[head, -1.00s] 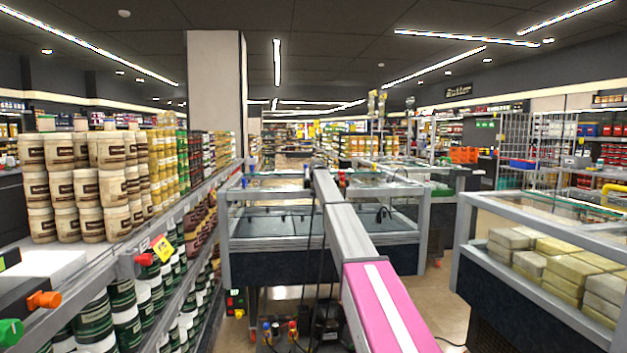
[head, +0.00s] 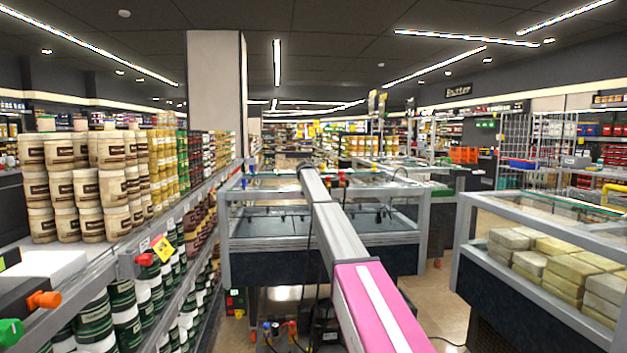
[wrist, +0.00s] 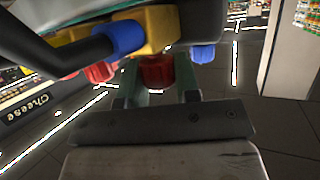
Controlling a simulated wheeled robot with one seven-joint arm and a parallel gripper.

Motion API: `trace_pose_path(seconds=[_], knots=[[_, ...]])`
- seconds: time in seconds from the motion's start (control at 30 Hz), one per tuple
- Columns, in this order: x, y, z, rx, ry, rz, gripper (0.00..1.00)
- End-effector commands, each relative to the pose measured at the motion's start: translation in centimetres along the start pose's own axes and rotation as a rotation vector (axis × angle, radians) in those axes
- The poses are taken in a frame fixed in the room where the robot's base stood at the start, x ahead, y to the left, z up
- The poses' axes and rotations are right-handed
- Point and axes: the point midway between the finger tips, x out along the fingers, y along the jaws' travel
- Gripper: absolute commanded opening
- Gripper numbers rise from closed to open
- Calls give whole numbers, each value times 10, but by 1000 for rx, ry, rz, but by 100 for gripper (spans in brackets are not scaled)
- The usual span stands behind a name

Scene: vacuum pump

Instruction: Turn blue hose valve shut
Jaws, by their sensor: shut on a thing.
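In the wrist view, my gripper (wrist: 158,78) has its two fingers on either side of a red knob (wrist: 157,71), shut on it. The knob sits under a yellow valve body (wrist: 160,28). A blue collar (wrist: 120,38) joins this body to a thick black hose (wrist: 45,52) on the left. A second red knob (wrist: 97,72) is left of my fingers, and a blue part (wrist: 203,53) is to their right. In the head view, small blue fittings (head: 267,328) and red fittings (head: 291,328) show low near the floor. My gripper is hidden there.
A glass-topped freezer (head: 250,252) stands behind the fittings. Shelves of jars (head: 85,190) line the left side. A freezer with pale blocks (head: 490,290) closes off the right. Some floor (head: 450,300) is open between the freezers.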

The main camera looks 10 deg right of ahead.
Motion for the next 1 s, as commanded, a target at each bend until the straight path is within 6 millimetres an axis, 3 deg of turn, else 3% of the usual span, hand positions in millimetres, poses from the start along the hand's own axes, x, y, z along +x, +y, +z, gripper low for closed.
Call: trace_pose_path(seconds=[0.27,0.3,0.37,0.77,1.0], knots=[[0,0,1,1,0,2,6],[0,0,1,1,0,1,40],[0,0,1,1,0,1,56],[0,0,0,-5,0,-15,56],[0,1,1,-46,-4,-114,56]])
